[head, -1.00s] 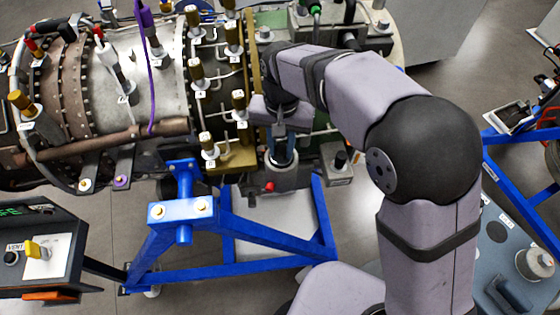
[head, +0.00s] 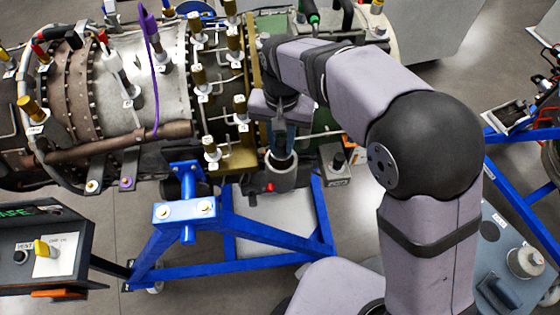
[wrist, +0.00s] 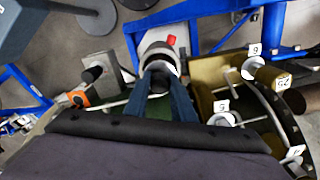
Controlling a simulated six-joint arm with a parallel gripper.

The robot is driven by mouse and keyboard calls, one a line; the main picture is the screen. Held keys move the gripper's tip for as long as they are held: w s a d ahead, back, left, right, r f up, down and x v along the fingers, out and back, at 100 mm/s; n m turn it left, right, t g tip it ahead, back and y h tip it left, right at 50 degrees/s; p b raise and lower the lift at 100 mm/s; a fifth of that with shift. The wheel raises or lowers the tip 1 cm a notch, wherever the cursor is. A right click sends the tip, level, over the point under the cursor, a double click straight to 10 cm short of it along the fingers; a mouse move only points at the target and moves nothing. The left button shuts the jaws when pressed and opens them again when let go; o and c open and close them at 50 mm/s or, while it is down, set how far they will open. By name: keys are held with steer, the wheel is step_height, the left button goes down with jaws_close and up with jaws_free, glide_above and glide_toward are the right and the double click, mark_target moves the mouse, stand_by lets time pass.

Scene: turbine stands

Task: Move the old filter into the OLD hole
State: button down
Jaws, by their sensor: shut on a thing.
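My gripper (head: 282,143) points down over a grey cup-shaped housing (head: 281,178) below the engine's right part. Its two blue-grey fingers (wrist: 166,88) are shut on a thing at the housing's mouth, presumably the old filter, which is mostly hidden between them. The housing (wrist: 160,50) also shows in the wrist view, with a pale rim around a dark inside. I cannot tell how much of the held thing is still inside. At the right of the head view, a grey-blue panel (head: 492,262) has a dark round spot (head: 497,232); I cannot read an OLD label.
The engine (head: 150,85) with several brass fittings and tubes lies left of my gripper. A blue stand (head: 185,213) is below it. A grey box with a black knob (head: 338,160) is right of the housing. A pale round canister (head: 526,262) stands on the panel.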

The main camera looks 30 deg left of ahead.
steer(key=shift+r+p, duration=3.1)
steer(key=shift+r, duration=0.7)
steer(key=w+d+f+m+b, duration=0.1)
steer(key=w+d, duration=0.4)
steer(key=d, duration=0.4)
steer(key=w+d+m+b, duration=0.2)
steer(key=w+d, duration=0.3)
steer(key=d, duration=0.4)
steer(key=w+d+f+m+b, duration=0.1)
steer(key=w+d, duration=0.3)
steer(key=d, duration=0.5)
steer(key=s+d+f+m+b, duration=0.1)
steer(key=d+f+m+b, duration=0.1)
steer(key=d, duration=1.4)
steer(key=s+d+f+m+b, duration=0.1)
steer(key=d+f+m+b, duration=0.1)
steer(key=d, duration=1.5)
steer(key=shift+s+d+f+m+b, duration=0.35)
steer(key=shift+f+m, duration=0.4)
steer(key=shift+m, duration=0.45)
steer(key=shift+f, duration=0.1)
